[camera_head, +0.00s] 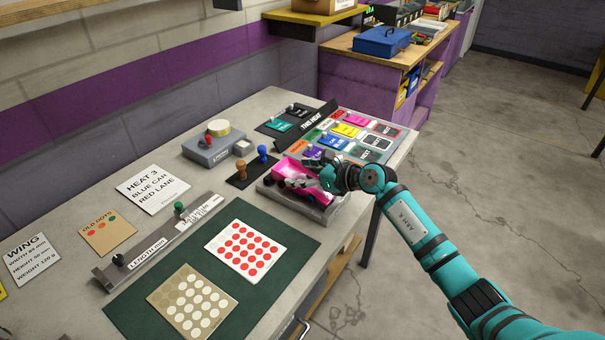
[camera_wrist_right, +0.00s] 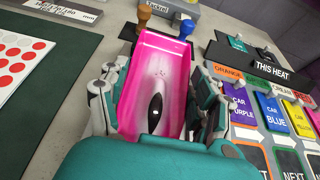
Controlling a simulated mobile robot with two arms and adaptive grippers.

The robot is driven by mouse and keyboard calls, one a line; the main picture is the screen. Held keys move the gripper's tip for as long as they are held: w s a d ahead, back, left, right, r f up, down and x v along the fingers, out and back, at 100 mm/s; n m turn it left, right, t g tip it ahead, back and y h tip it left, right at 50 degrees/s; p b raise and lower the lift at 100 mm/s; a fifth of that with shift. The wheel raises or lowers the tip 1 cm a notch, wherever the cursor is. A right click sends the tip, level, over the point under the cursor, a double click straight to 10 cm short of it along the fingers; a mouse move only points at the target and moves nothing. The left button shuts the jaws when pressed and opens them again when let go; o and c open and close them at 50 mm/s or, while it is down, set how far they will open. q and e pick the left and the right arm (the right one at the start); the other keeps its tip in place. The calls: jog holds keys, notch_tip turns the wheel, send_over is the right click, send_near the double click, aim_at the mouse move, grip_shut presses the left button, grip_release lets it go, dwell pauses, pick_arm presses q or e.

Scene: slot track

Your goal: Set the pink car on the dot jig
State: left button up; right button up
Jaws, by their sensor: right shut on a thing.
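The pink car (camera_head: 290,171) is a glossy pink body over a low grey fixture (camera_head: 318,213) at the bench's front right edge; this fixture may be the dot jig, but no label shows. In the right wrist view the car (camera_wrist_right: 160,62) lies lengthwise between my fingers, with a black and white teardrop mark on it. My right gripper (camera_head: 316,180) is shut on the car, one finger along each side (camera_wrist_right: 156,100). The gripper hides part of the car and fixture, and I cannot tell whether they touch. My left gripper is not in view.
An orange-brown peg (camera_head: 240,170) and a blue peg (camera_head: 262,153) stand just behind the fixture. A board of coloured car cards (camera_head: 350,131) lies to the right. A green mat (camera_head: 215,285) with dot sheets lies to the left, beside a length gauge (camera_head: 150,250).

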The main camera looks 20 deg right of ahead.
jog(key=shift+f+b, duration=0.3)
jog(key=shift+f, duration=0.15)
jog(key=o, duration=1.3)
jog(key=shift+o, duration=0.2)
jog(key=shift+r, duration=0.15)
jog(key=shift+r+p, duration=0.35)
jog(key=shift+p, duration=0.1)
jog(key=b+v, duration=0.1)
jog(key=v, duration=1)
jog(key=shift+s+d+r, duration=0.1)
jog(key=shift+s, duration=0.05)
jog(key=shift+s+d+r, duration=0.15)
jog(key=shift+s+r, duration=0.05)
